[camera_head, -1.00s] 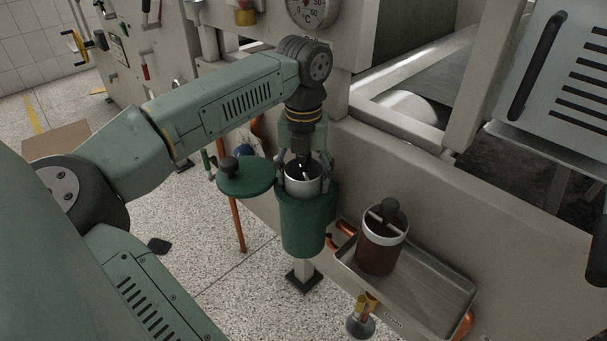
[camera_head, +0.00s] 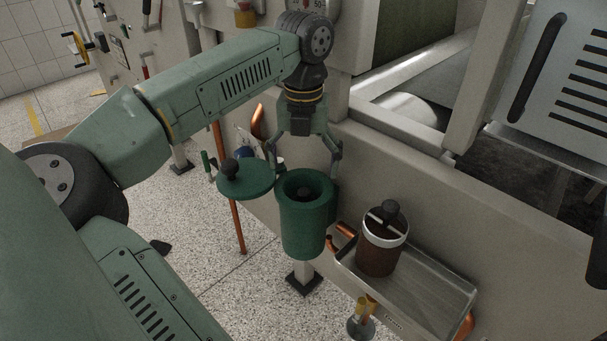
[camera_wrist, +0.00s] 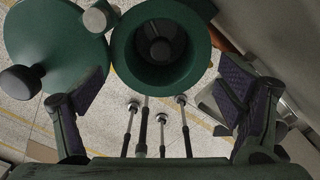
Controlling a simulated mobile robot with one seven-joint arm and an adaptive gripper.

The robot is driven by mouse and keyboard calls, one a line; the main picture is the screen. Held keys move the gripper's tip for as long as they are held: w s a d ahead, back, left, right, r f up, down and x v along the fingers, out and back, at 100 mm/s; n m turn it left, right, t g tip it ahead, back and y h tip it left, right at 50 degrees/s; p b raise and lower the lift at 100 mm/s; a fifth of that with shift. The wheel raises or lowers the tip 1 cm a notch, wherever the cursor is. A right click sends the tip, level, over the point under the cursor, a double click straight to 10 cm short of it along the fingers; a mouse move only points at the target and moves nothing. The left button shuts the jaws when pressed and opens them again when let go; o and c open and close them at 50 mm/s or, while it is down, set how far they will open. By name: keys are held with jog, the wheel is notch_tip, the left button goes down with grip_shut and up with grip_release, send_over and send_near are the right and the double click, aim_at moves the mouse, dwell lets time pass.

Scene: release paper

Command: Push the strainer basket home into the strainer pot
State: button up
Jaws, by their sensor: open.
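The green strainer pot (camera_head: 290,225) stands upright with its mouth open, and it also shows in the wrist view (camera_wrist: 121,50). No basket rim stands above the pot's edge; the body is hidden in the dark bore. My gripper (camera_head: 304,165) is open and empty just above the pot; its fingers are spread wide in the wrist view (camera_wrist: 163,75).
The green lid (camera_head: 250,181) with a black knob is swung out left of the pot. A brown basket (camera_head: 378,257) with a pale rim and dark knob stands in a metal tray (camera_head: 440,290) at right. The machine's wall is close behind the pot.

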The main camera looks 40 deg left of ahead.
jog(key=shift+r, duration=1.7)
